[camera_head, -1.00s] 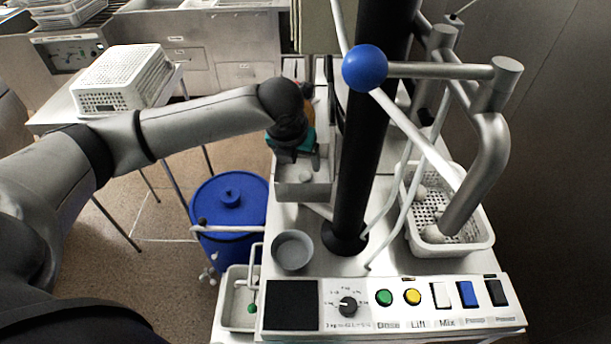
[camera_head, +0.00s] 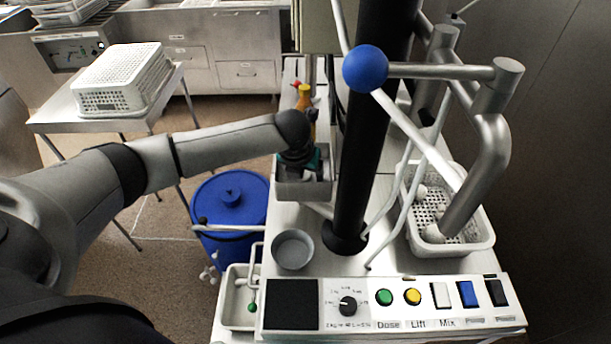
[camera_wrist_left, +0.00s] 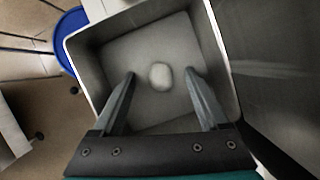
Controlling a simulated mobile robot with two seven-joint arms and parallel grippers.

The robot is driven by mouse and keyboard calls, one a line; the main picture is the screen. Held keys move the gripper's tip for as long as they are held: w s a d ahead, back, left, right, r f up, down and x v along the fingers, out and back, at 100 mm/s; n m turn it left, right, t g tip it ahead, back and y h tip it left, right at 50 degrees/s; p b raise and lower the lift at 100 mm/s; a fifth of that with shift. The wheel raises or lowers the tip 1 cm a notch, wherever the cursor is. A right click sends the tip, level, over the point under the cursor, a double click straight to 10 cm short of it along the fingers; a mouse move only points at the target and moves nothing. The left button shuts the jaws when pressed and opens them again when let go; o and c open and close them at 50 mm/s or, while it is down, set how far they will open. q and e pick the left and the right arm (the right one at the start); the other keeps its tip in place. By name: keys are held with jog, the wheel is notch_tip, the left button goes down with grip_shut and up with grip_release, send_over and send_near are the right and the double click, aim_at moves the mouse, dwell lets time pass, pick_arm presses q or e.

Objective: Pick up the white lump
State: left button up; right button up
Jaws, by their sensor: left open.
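The white lump (camera_wrist_left: 160,76) lies on the floor of a grey square bin in the left wrist view. It shows a little beyond my open fingertips, between their lines. My left gripper (camera_wrist_left: 159,78) is open and empty, with its fingers reaching into the bin (camera_wrist_left: 88,62) on both sides of the lump. My right gripper is not in view.
A black column (camera_head: 362,130) stands right of the bin. A small grey bowl (camera_head: 293,250) sits in front of it. A blue lidded barrel (camera_head: 230,197) stands left. A perforated basket (camera_head: 478,245) with white lumps is at the right. A control panel (camera_head: 395,305) is in front.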

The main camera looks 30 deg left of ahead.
pick_arm(q)
grip_shut()
dwell(0.5)
jog(key=shift+r, duration=0.1)
